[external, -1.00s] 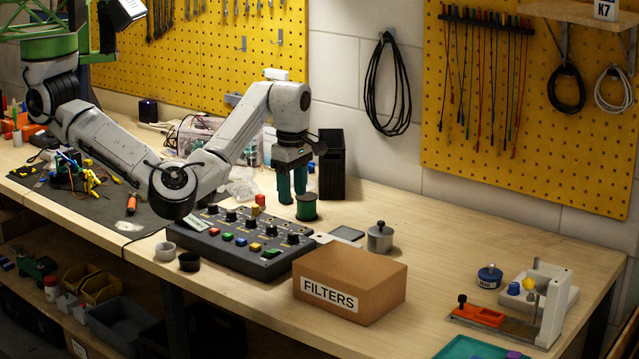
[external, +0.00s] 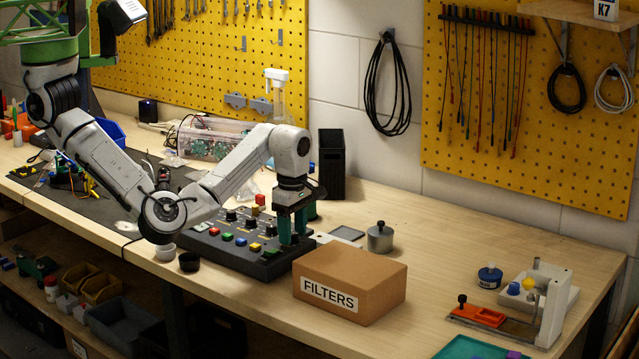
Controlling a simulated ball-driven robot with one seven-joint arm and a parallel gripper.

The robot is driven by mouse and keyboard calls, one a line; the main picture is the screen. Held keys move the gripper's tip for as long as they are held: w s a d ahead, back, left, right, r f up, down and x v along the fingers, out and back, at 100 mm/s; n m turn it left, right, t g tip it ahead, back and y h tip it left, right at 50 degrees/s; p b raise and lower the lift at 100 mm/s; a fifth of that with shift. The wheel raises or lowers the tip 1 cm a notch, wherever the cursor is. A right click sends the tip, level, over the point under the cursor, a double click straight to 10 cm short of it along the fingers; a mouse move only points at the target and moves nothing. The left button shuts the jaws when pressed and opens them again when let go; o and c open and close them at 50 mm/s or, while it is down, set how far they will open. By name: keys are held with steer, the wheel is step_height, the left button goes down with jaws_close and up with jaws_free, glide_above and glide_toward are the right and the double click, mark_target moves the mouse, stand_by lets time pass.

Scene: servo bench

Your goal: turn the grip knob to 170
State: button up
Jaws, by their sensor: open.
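A dark control panel (external: 262,264) lies on the bench with a row of black knobs and coloured buttons in front of them. Knob labels are too small to read, so I cannot tell the grip knob by its name. My gripper (external: 293,238) points down over the panel's right end, at the place of the rightmost knob. Its green fingers are open, one on each side of that place, and hide the knob. I cannot tell whether they touch it. Another black knob (external: 271,230) stands just left of the fingers.
A cardboard box marked FILTERS (external: 350,285) stands close to the panel's right end. A green spool (external: 313,210) is partly hidden behind my gripper. A metal pot (external: 380,237) stands to the right. Small white (external: 166,252) and black (external: 189,262) cups are at front left.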

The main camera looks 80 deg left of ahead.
steer(key=shift+c, duration=0.5)
jaws_close()
steer(key=m+p, duration=0.4)
steer(key=shift+r+m, duration=0.2)
steer(key=shift+m, duration=0.1)
steer(key=m+p, duration=0.3)
steer(key=m, duration=0.1)
steer(key=shift+f, duration=0.2)
stand_by(0.4)
steer(key=shift+o, duration=0.5)
jaws_free()
